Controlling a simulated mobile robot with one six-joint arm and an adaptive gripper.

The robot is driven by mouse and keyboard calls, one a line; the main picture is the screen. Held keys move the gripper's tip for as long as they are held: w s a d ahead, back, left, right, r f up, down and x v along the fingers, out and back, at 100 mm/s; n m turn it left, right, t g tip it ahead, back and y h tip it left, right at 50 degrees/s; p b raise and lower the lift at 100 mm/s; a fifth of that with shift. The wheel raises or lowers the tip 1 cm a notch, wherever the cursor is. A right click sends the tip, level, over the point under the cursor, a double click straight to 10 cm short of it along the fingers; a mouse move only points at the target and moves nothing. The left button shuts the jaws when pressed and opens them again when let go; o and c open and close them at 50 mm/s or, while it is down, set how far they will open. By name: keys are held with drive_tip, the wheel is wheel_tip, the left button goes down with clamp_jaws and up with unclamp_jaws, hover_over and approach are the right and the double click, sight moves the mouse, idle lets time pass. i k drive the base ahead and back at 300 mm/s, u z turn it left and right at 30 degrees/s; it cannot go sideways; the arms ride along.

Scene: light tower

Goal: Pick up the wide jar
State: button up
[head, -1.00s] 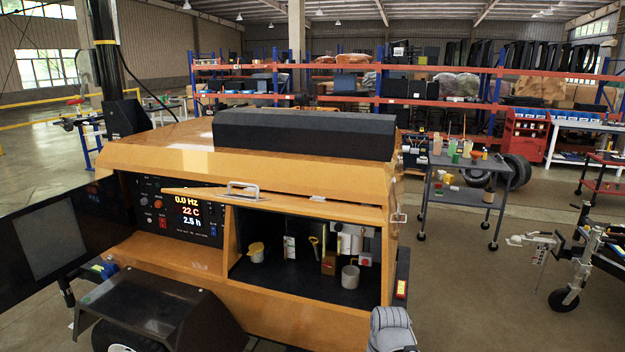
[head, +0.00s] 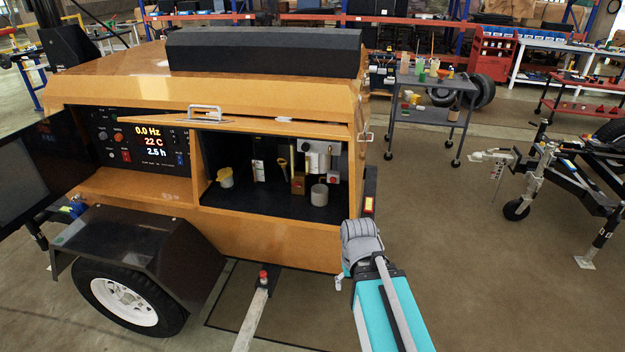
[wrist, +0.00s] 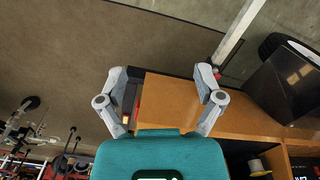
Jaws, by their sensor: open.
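My gripper (wrist: 161,76) is open and empty in the wrist view, its two grey fingers spread wide in front of the trailer's orange side and the brown floor. In the head view my teal and grey arm stands at the trailer's front right corner, and its fingers cannot be made out. I cannot tell for sure which container is the wide jar. A grey round container (head: 319,195) stands in the trailer's open compartment. Several small jars and cups (head: 420,72) stand on the grey cart at the right, too small to tell apart.
The orange trailer (head: 120,85) has a raised hatch with a handle (head: 205,112). A yellow cup (head: 226,178) and other items stand in its compartment. The grey cart (head: 432,115) is behind at the right. A tow hitch (head: 540,170) stands at the far right. Floor between is clear.

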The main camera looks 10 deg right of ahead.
sight(320, 195)
drive_tip(key=k, duration=0.65)
drive_tip(key=u, duration=0.45)
drive_tip(key=i, duration=1.55)
drive_tip(key=z, duration=0.3)
